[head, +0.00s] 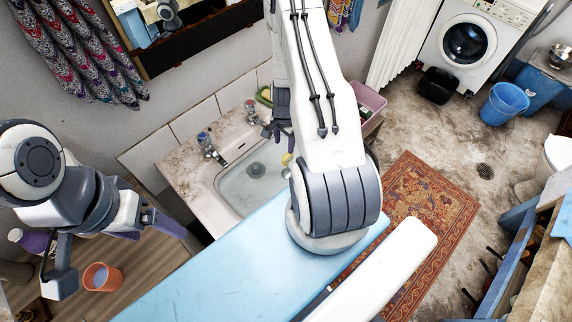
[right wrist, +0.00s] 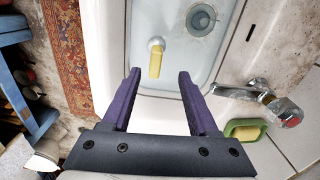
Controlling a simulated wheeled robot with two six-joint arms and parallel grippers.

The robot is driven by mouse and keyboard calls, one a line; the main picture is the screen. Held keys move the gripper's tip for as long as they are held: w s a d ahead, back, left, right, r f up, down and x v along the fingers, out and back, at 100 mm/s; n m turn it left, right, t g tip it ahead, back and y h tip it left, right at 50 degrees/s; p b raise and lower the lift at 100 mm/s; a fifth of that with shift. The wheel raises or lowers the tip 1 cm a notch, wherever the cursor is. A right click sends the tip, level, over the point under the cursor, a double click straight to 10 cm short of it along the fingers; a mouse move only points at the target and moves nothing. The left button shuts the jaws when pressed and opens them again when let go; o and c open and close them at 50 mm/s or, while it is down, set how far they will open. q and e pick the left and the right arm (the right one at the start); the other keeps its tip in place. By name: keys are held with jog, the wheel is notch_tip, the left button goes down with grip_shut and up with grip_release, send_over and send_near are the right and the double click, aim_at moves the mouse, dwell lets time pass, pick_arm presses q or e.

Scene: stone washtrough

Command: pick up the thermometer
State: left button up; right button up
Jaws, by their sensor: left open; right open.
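The thermometer appears to be the yellow piece with a pale round end (right wrist: 155,60) in the sink basin (right wrist: 140,105) in the right wrist view. A bit of yellow also shows in the head view (head: 286,158), partly hidden by my right arm. My right gripper (right wrist: 159,75) is open, its purple fingers pointing over the basin. The thermometer lies ahead between the fingers, apparently below them and not held. In the head view my right gripper (head: 276,128) is partly hidden by its arm. My left gripper (head: 158,231) is open and empty above the wooden counter, left of the sink.
A tap (right wrist: 268,94) and a green soap dish (right wrist: 245,130) stand on the sink rim beside the right gripper. The drain (right wrist: 201,17) is beyond the thermometer. An orange cup (head: 102,277) stands near the left gripper. A patterned rug (head: 430,210) covers the floor right.

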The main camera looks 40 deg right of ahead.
aim_at(288, 155)
jog(key=shift+s+d+f+m, duration=0.35)
jog(key=shift+d+f, duration=0.1)
jog(key=shift+f, duration=0.15)
jog(key=shift+s+d+f+b, duration=0.1)
jog(key=shift+f+b, duration=0.2)
jog(key=shift+f, duration=0.05)
notch_tip(288, 155, down, 5)
jog(key=b, duration=0.4)
jog(key=shift+r+b, duration=0.15)
jog(key=shift+b, duration=0.15)
jog(key=f+b, duration=0.2)
jog(key=f, duration=0.1)
jog(key=f+b, duration=0.2)
jog(key=shift+w+f, duration=0.15)
jog(key=shift+w, duration=0.1)
grip_shut()
